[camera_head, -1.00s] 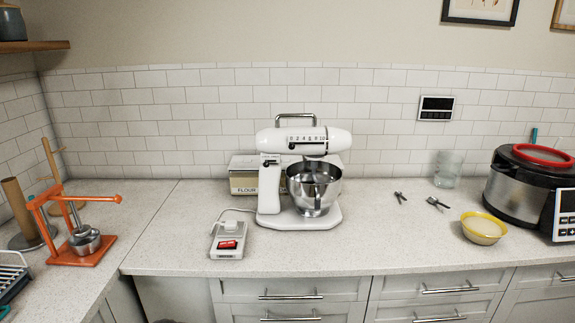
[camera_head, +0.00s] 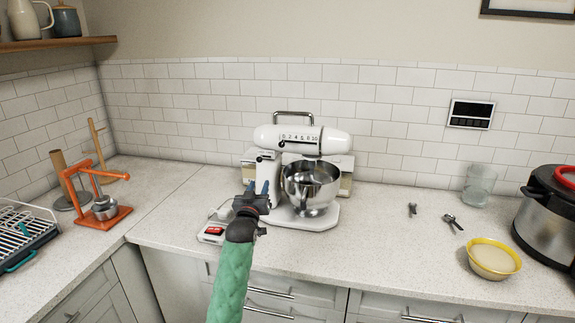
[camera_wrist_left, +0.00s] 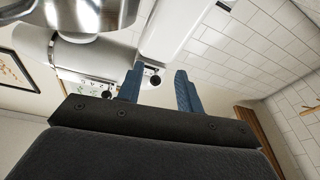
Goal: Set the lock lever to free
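The white stand mixer (camera_head: 302,138) stands on the counter with its steel bowl (camera_head: 312,182) under the head. A small black-knobbed lever (camera_head: 261,158), which looks like the lock lever, is on the mixer's side near the top of the column. My left gripper (camera_head: 257,187) is in front of the column, below that lever, and hides part of the column. In the left wrist view its blue fingers (camera_wrist_left: 160,85) are apart and empty. A black knob (camera_wrist_left: 155,81) shows beyond the gap between them, without clear contact. My right gripper is not in view.
A scale with a red item (camera_head: 213,232) lies left of the mixer base, partly behind my gripper. An orange press (camera_head: 110,216) stands further left. A yellow bowl (camera_head: 493,260), a glass (camera_head: 478,186) and a cooker (camera_head: 545,225) are on the right.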

